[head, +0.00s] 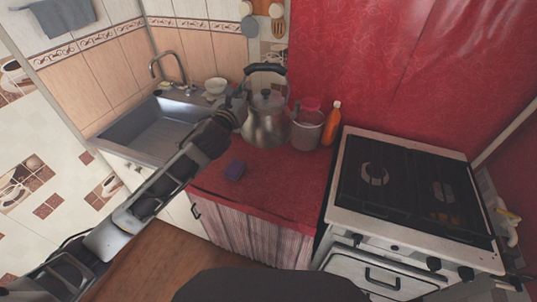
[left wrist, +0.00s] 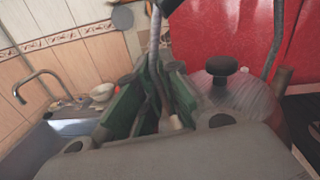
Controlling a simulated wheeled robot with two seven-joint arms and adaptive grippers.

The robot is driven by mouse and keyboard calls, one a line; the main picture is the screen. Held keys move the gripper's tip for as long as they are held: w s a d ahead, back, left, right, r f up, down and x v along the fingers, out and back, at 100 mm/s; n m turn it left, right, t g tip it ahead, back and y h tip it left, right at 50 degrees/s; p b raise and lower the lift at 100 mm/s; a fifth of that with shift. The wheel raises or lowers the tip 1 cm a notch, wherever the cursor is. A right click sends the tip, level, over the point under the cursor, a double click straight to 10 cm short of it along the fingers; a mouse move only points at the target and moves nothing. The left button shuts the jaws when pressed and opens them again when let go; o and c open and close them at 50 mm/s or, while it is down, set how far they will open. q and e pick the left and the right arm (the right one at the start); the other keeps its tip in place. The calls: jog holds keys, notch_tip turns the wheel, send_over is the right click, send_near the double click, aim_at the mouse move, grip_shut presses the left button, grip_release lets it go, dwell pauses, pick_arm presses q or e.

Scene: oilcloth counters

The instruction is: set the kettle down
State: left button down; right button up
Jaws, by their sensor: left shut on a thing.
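The kettle (head: 266,122) is metal, with a dark top handle and a black lid knob. It is upright over the back of the red counter (head: 290,180), left of a clear container. I cannot tell whether its base touches the counter. My left gripper (head: 238,98) reaches in from the left and is shut on the left side of the kettle's handle. In the left wrist view, the handle's metal strut runs down between the green-padded fingers (left wrist: 155,100), with the kettle's lid and body (left wrist: 240,95) to the right. My right gripper is not in view.
A sink (head: 150,130) with a tap and a white bowl (head: 215,86) lies to the left. The clear container (head: 307,130) and an orange bottle (head: 332,122) stand right of the kettle. The stove (head: 335,205) is at right.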

aim_at(258, 99)
pick_arm(q)
jog(key=shift+m+g+h, duration=0.3)
jog(key=shift+m+h, duration=0.3)
jog(key=shift+h, duration=0.3)
jog(key=d+f, duration=0.1)
jog(key=w+d+f, duration=0.2)
jog(key=d, duration=0.1)
jog(key=shift+f, duration=0.3)
jog(key=d+f, duration=0.1)
jog(key=f, duration=0.3)
jog(key=d+f+m+h, duration=0.1)
jog(key=f, duration=0.3)
jog(key=d+f+h, duration=0.1)
jog(key=f, duration=0.3)
jog(key=shift+d+g, duration=0.35)
jog(key=shift+g, duration=0.05)
jog(key=shift+s+d+f+m, duration=0.1)
jog(key=shift+d+m, duration=0.05)
jog(key=shift+m, duration=0.15)
jog(key=shift+s+d+m+h, duration=0.2)
jog(key=shift+d+m+h, duration=0.15)
jog(key=shift+h, duration=0.15)
